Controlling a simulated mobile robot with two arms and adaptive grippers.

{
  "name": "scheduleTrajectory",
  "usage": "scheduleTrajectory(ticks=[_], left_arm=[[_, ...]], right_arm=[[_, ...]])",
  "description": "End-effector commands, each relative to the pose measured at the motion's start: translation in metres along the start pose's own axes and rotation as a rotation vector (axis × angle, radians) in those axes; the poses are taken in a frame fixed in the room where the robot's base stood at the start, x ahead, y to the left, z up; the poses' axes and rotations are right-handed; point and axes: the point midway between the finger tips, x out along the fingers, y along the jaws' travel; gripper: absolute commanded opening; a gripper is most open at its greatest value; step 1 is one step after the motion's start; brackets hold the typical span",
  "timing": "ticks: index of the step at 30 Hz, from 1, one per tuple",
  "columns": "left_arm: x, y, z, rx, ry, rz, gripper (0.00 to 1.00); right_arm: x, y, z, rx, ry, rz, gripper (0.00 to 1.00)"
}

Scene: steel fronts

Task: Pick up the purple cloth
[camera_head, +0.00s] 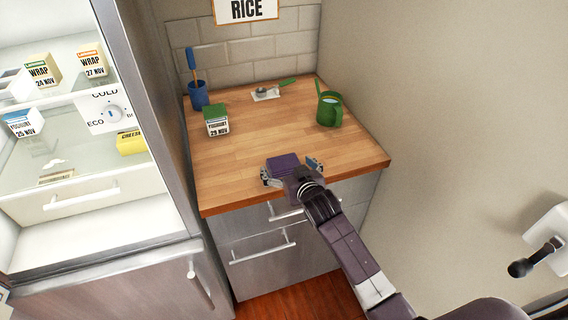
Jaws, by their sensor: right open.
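The purple cloth (283,161) lies folded near the front edge of the wooden counter (240,165). My right gripper (292,168) reaches in from the lower right and is open, with one finger to the left of the cloth and the other to its right. The wrist hides the cloth's near part. I cannot tell whether the fingers touch the cloth. My left gripper is not in view.
An open fridge (85,120) is on the left. A wall (440,110) bounds the right.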

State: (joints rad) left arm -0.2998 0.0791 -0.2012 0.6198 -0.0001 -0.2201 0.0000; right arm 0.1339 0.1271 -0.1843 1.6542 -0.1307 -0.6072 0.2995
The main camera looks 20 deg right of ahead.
Motion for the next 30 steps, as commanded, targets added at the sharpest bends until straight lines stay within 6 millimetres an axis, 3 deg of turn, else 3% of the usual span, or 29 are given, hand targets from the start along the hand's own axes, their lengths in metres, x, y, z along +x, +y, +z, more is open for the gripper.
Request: scheduleTrajectory(ticks=[7, 17, 30], left_arm=[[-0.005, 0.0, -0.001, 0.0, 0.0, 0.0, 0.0], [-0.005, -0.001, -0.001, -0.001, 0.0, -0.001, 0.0], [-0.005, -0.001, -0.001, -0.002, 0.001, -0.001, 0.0]], right_arm=[[0.023, 0.0, -0.001, 0.001, 0.0, 0.0, 0.93], [0.027, -0.001, 0.0, 0.001, -0.001, -0.001, 0.93], [0.027, 0.0, 0.0, 0.001, 0.0, 0.0, 0.48]])
